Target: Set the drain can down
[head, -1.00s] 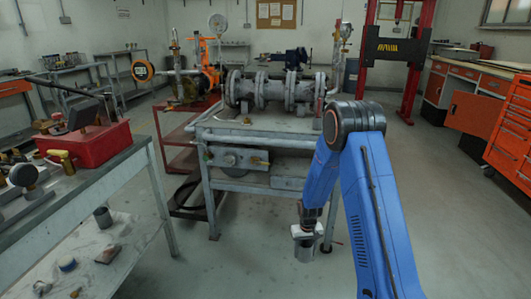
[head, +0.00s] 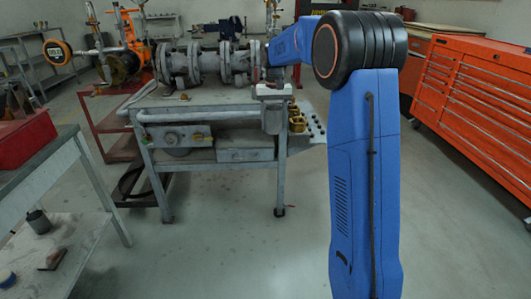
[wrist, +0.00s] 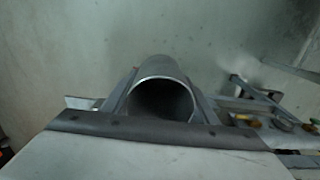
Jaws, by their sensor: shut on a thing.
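The drain can (head: 273,121) is a grey metal cylinder, held upright below my gripper (head: 272,93) at the front right of the steel workbench (head: 215,113). My gripper is shut on the can near its top. In the wrist view, the can (wrist: 165,72) has its open, dark mouth towards the camera, between the two fingers of my gripper (wrist: 162,102). The can's base is hidden in the wrist view. In the head view, I cannot tell whether the can touches the bench edge behind it.
Flanged pipe with valves (head: 210,63) lies along the bench top. Brass fittings (head: 297,121) sit on a side plate right of the can. An orange cabinet (head: 475,95) stands right. Floor in front is clear.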

